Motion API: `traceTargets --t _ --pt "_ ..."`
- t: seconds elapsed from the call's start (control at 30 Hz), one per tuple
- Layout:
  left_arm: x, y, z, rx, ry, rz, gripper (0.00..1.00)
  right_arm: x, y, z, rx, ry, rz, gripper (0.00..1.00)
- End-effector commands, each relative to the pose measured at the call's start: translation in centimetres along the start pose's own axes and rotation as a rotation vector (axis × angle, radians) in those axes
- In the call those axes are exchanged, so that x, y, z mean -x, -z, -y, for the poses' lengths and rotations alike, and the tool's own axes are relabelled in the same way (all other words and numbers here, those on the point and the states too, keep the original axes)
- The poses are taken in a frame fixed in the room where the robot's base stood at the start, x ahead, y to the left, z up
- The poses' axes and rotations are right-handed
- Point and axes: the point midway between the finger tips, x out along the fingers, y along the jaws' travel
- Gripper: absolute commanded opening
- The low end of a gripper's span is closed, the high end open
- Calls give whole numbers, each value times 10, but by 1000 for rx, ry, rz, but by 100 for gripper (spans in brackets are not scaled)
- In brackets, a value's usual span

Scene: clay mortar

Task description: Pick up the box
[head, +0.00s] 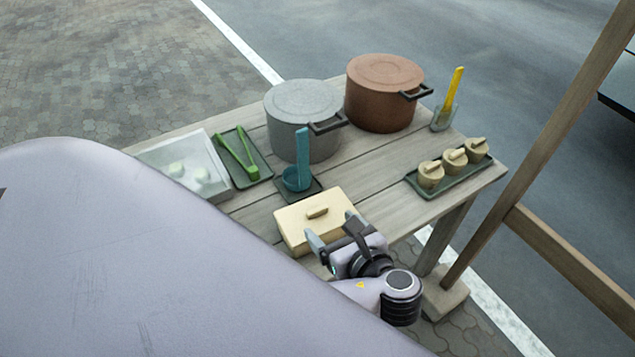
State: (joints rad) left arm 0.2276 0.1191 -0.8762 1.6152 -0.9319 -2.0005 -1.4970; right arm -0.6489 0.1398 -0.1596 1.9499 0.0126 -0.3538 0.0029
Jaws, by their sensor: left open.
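A cream box (301,213) with a lid and a small raised handle on top sits near the front edge of the wooden table. My left gripper (331,230) is at the near right side of the box, with its fingers close to it and covering part of its near side. The gripper is open and holds nothing that I can see. I cannot tell whether a finger touches the box. My right gripper is not in view.
On the wooden table (375,169), a grey pot (300,108) and a brown pot (381,95) stand behind. A teal ladle (302,160) rests close behind the box. Green tongs (237,152) and a clear-lidded container (180,160) lie left; a tray with lidded jars (454,158) sits right.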

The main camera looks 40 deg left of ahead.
Motion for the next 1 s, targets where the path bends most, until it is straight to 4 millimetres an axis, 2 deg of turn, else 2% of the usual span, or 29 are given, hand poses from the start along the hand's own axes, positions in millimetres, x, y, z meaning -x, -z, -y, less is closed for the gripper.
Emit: traceTargets --t 0.4,0.67,0.7,0.87,0.9,0.93,1.0 --pt "-55 -2 4 -1 -2 2 81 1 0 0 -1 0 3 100" --pt "-59 -2 4 0 -1 0 81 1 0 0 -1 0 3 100" --pt "-59 -2 4 0 -1 0 78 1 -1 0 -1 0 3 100" --pt "-58 -2 4 0 -1 -1 26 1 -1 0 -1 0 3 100" --pt "-58 -2 4 0 -1 -1 13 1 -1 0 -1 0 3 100" --pt "-58 -2 4 0 -1 -1 6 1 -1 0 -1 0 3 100" --pt "-58 -2 4 -1 -1 -1 6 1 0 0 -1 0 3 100"
